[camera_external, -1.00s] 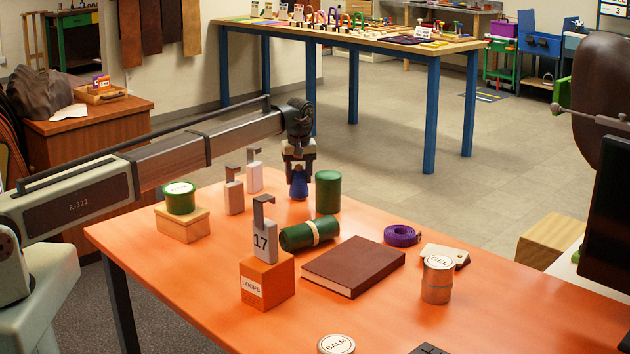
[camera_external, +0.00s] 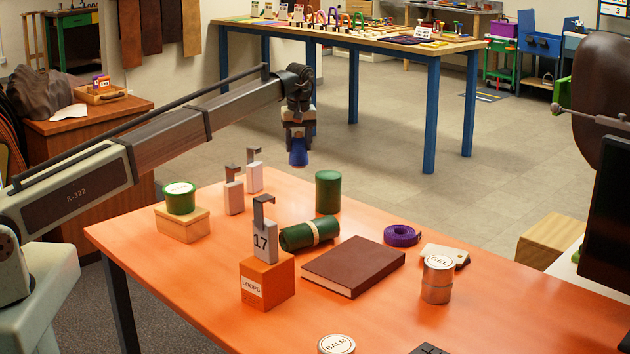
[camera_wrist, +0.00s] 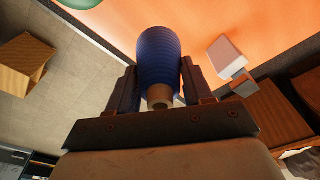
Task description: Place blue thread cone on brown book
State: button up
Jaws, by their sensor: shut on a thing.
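The blue thread cone (camera_external: 298,154) is held in my gripper (camera_external: 298,140), raised above the far edge of the orange table. In the wrist view the cone (camera_wrist: 159,58) sits between the two fingers of my gripper (camera_wrist: 160,88), which are shut on it from both sides. The brown book (camera_external: 354,265) lies flat and closed on the orange table, nearer the camera and to the right of my gripper. Its top is clear. The book does not show in the wrist view.
A grey hook block (camera_external: 264,240) stands on an orange box (camera_external: 267,281) left of the book. A purple roll (camera_external: 401,235) and a GEL tin (camera_external: 437,282) are at its right.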

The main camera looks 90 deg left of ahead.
notch_tip(320, 180, up, 8)
jog(key=shift+r, duration=0.2)
jog(key=w+d, duration=0.5)
jog(key=d, duration=0.6)
jog(key=w+d, duration=0.5)
jog(key=d, duration=0.7)
send_over(354, 260)
jog(key=shift+a+f, duration=0.1)
jog(key=shift+f, duration=7.5)
jog(key=o, duration=1.1)
jog(key=shift+f, duration=0.1)
